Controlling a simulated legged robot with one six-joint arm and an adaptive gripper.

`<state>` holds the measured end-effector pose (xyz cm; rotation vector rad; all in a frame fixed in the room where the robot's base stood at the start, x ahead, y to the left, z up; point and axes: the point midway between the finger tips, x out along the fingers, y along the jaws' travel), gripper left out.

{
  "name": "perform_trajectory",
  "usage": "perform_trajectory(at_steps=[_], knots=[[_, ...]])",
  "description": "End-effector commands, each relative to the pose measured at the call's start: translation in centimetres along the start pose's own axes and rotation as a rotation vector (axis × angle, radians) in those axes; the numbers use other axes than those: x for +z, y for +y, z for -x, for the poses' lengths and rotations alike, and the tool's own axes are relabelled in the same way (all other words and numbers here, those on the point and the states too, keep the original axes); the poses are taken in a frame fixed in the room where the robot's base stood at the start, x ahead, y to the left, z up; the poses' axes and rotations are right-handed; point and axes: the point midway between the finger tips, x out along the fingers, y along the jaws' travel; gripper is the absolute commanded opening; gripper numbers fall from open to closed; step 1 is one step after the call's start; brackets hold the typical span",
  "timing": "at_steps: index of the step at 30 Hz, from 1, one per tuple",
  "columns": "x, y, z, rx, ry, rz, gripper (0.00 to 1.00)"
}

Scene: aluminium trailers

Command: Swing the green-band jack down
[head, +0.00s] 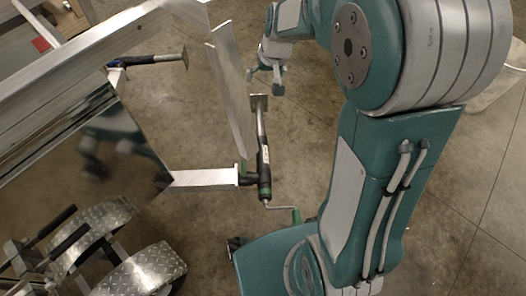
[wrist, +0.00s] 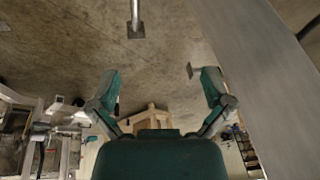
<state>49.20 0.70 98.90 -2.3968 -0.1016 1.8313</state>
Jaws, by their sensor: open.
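The green-band jack (head: 264,183) is a dark tube with a green band near its crank end, mounted on the end of a silver bracket arm (head: 205,178) in the head view. Its slimmer tube runs away from me to a square foot plate (head: 259,101). The crank handle (head: 283,207) is at the near end.
A second dark jack (head: 150,60) with a square foot sits on the trailer frame (head: 75,68) at the upper left. A metal plate edge (head: 232,88) stands close left of my gripper. Diamond-plate fenders (head: 145,270) are at lower left. Concrete floor (head: 315,130) is open around the jack.

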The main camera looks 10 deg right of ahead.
Motion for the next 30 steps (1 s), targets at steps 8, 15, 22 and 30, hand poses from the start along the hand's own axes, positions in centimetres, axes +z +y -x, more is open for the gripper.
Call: perform_trajectory(at_steps=[8,15,22,30], knots=[[-1.5,1.1,-4.0,-0.013,-0.029,-0.019,1.00],[-3.0,2.4,-12.0,-0.027,-0.080,-0.051,1.00],[-2.9,4.0,-21.2,-0.037,-0.128,-0.089,1.00],[-0.5,6.2,-31.5,-0.040,-0.181,-0.133,1.00]])
